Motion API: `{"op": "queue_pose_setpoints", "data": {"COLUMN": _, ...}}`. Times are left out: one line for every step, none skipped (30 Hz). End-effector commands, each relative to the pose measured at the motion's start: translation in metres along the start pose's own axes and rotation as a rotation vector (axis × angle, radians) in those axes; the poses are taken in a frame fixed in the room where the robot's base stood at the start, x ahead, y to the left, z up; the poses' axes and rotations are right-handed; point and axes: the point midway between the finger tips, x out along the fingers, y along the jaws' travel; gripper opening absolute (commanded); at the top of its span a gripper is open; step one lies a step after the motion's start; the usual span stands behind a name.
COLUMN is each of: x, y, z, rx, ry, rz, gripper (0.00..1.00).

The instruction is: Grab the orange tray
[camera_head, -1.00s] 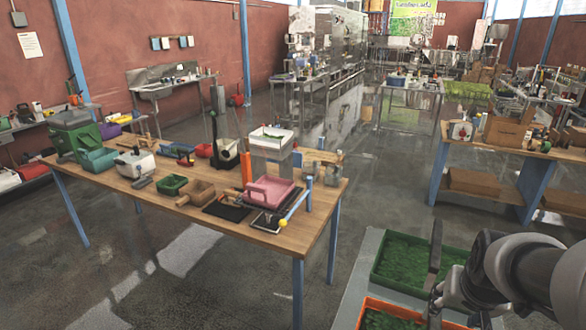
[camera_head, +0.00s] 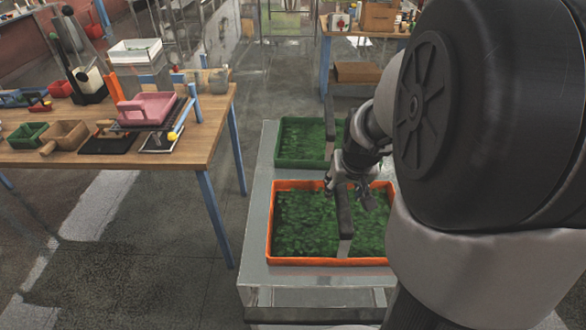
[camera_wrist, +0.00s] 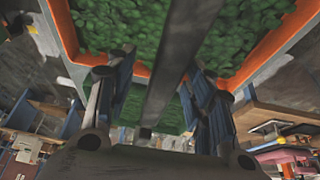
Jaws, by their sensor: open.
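The orange tray (camera_head: 305,261) is rectangular, filled with green leaves, and rests on a pale grey stand. A dark bar (camera_head: 345,235) stretches across it as a handle. My gripper (camera_head: 349,195) is over the tray's far half, pointing down at the bar. In the wrist view, my gripper (camera_wrist: 152,82) is open, with one finger on each side of the dark bar (camera_wrist: 178,50). The orange tray's rim (camera_wrist: 275,52) shows beyond the fingers. I cannot tell whether the fingers touch the bar. My arm hides the tray's right side in the head view.
A green tray (camera_head: 278,150) with leaves and its own dark bar sits just behind on the same stand (camera_head: 255,235). A wooden workbench (camera_head: 205,140) with tools and a pink tray (camera_head: 150,107) stands to the left. Open floor lies between bench and stand.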

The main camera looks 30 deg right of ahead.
Motion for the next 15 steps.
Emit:
{"op": "queue_pose_setpoints", "data": {"x": 0.004, "y": -0.001, "z": 0.000, "rx": -0.001, "ry": -0.001, "rz": 0.000, "gripper": 0.48}}
{"op": "queue_pose_setpoints", "data": {"x": 0.006, "y": -0.001, "z": 0.000, "rx": -0.001, "ry": -0.001, "rz": 0.000, "gripper": 0.48}}
{"op": "queue_pose_setpoints", "data": {"x": 0.011, "y": -0.002, "z": 0.001, "rx": -0.001, "ry": -0.001, "rz": 0.000, "gripper": 0.48}}
{"op": "queue_pose_setpoints", "data": {"x": 0.015, "y": -0.003, "z": 0.001, "rx": -0.001, "ry": -0.002, "rz": -0.001, "gripper": 0.48}}
{"op": "queue_pose_setpoints", "data": {"x": 0.020, "y": -0.004, "z": 0.001, "rx": -0.001, "ry": -0.001, "rz": -0.001, "gripper": 0.48}}
{"op": "queue_pose_setpoints", "data": {"x": 0.027, "y": -0.005, "z": 0.001, "rx": 0.000, "ry": -0.001, "rz": -0.001, "gripper": 0.48}}
{"op": "queue_pose_setpoints", "data": {"x": 0.032, "y": -0.006, "z": 0.001, "rx": 0.000, "ry": -0.002, "rz": -0.001, "gripper": 0.48}}
{"op": "queue_pose_setpoints", "data": {"x": 0.037, "y": -0.007, "z": 0.001, "rx": -0.001, "ry": -0.002, "rz": -0.001, "gripper": 0.48}}
{"op": "queue_pose_setpoints", "data": {"x": 0.043, "y": -0.006, "z": 0.001, "rx": 0.000, "ry": -0.001, "rz": 0.000, "gripper": 0.48}}
{"op": "queue_pose_setpoints", "data": {"x": 0.047, "y": -0.006, "z": 0.001, "rx": 0.000, "ry": -0.001, "rz": 0.000, "gripper": 0.48}}
{"op": "queue_pose_setpoints", "data": {"x": 0.050, "y": -0.006, "z": 0.001, "rx": 0.000, "ry": -0.001, "rz": 0.000, "gripper": 0.48}}
{"op": "queue_pose_setpoints", "data": {"x": 0.052, "y": -0.006, "z": 0.000, "rx": 0.000, "ry": -0.001, "rz": 0.000, "gripper": 0.48}}
{"op": "queue_pose_setpoints", "data": {"x": 0.052, "y": -0.006, "z": 0.000, "rx": 0.000, "ry": -0.001, "rz": 0.000, "gripper": 0.48}}
{"op": "queue_pose_setpoints", "data": {"x": 0.052, "y": -0.006, "z": 0.000, "rx": 0.000, "ry": 0.000, "rz": 0.000, "gripper": 0.48}}
{"op": "queue_pose_setpoints", "data": {"x": 0.052, "y": -0.006, "z": -0.001, "rx": 0.000, "ry": 0.000, "rz": 0.000, "gripper": 0.48}}
